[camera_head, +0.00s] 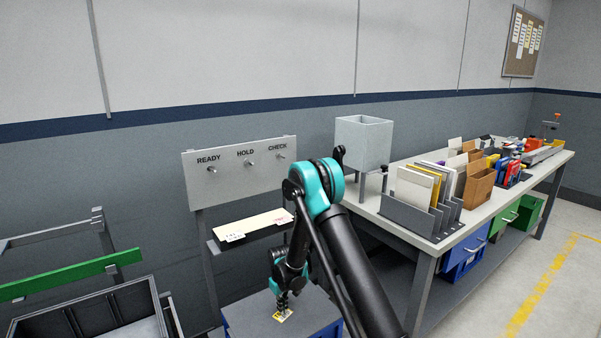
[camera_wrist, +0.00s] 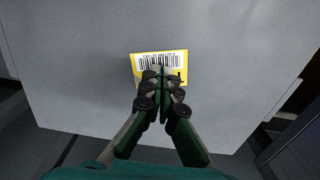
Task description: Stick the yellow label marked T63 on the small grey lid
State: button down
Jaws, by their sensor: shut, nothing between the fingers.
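The yellow label (camera_wrist: 158,60) lies flat on the grey lid (camera_wrist: 70,70) in the wrist view. Its white field carries a black barcode; no T63 marking can be read. My gripper (camera_wrist: 160,74) is shut and empty, with its fingertips over the label's near part, hiding some of it. I cannot tell whether the tips touch it. In the head view, my gripper (camera_head: 281,303) points down just above the label (camera_head: 284,315) on the lid (camera_head: 250,316), which covers a blue box. My arm hides part of the lid.
A shelf with a pale strip (camera_head: 252,225) and a READY/HOLD/CHECK panel (camera_head: 240,170) stand behind. A long workbench (camera_head: 408,240) with file holders, bins and tools is at right. A dark open crate (camera_head: 90,312) and a green rail (camera_head: 70,275) are at left.

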jog(key=shift+f, duration=0.5)
jog(key=shift+r, duration=0.15)
jog(key=shift+r, duration=3.4)
jog(key=s+d+r+m+t, duration=0.1)
jog(key=s+d+r+m, duration=0.1)
jog(key=s+d+r, duration=0.4)
jog(key=s+d+r+m+t, duration=0.1)
jog(key=s+d+r, duration=0.2)
jog(key=d+r, duration=0.7)
jog(key=s+d+r+m+t, duration=0.1)
jog(key=s+d+m, duration=0.1)
jog(key=s+d, duration=0.3)
jog(key=s+d+r+m+t, duration=0.1)
jog(key=s+d, duration=0.4)
jog(key=s, duration=0.8)
jog(key=shift+s+r+m, duration=0.2)
jog(key=shift+r+m, duration=0.2)
jog(key=shift+r, duration=0.3)
